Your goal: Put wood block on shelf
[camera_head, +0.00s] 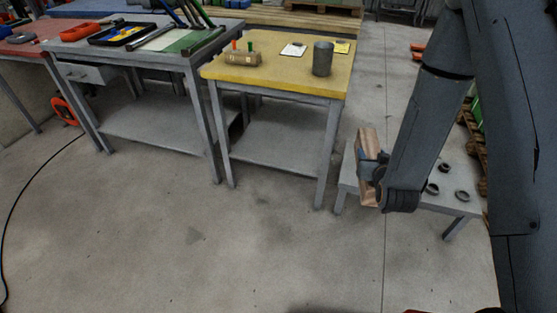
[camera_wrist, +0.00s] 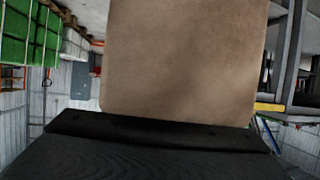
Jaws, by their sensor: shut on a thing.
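The wood block (camera_head: 366,148) is pale brown and held upright at the end of my arm. My gripper (camera_head: 373,168) is shut on it, in front of a low grey table. In the wrist view the block (camera_wrist: 185,60) fills the middle, above the dark gripper body (camera_wrist: 160,145); the fingertips are not clear there. The yellow-topped table has a grey lower shelf (camera_head: 280,150), and the grey workbench has another (camera_head: 160,128). Both show bare surface. I cannot tell which shelf is the task's.
The yellow tabletop (camera_head: 285,77) carries a grey cup (camera_head: 323,58), a tool holder (camera_head: 243,58) and cards. The low grey table (camera_head: 425,198) carries several dark rings (camera_head: 462,196). A black cable (camera_head: 28,185) lies at left. The floor in front is clear.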

